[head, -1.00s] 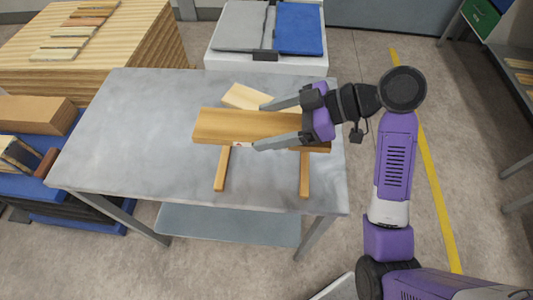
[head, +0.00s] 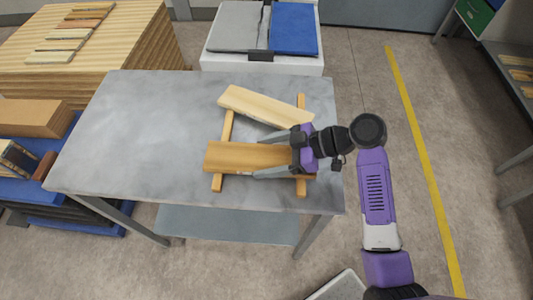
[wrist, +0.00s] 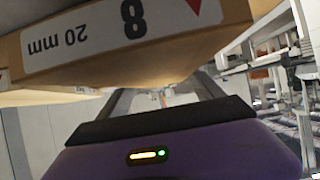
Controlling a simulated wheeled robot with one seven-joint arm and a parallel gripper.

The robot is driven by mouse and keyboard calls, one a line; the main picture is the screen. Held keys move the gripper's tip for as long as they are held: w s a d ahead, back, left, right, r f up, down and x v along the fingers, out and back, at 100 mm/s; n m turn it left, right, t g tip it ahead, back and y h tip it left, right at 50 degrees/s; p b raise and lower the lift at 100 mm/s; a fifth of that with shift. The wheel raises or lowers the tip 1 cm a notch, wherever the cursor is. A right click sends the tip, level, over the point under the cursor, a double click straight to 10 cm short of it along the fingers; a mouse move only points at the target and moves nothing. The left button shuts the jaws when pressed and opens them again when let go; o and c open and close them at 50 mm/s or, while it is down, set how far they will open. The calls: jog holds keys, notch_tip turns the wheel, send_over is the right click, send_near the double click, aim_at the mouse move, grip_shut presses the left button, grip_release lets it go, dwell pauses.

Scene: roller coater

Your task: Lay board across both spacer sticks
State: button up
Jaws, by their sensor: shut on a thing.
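My gripper (head: 277,152) is shut on a darker wooden board (head: 240,157), holding it by its right part. The board lies crosswise over the front part of both spacer sticks in the head view; whether it touches them cannot be told. The left spacer stick (head: 218,183) and right spacer stick (head: 301,188) show at its front edge and behind it. A paler board (head: 262,107) lies at a slant across the far part of the sticks. In the wrist view the held board's edge (wrist: 180,50) fills the top, with a label reading "20 mm" and "8".
The grey metal table (head: 130,140) is clear on its left side. A white cabinet with grey and blue pads (head: 293,30) stands behind it. A stack of wood sheets (head: 150,45) stands at the back left, and a blue-topped pallet with blocks (head: 20,190) at the left.

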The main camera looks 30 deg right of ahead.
jog(key=o, duration=1.7)
jog(key=b+v, duration=0.2)
jog(key=v, duration=1)
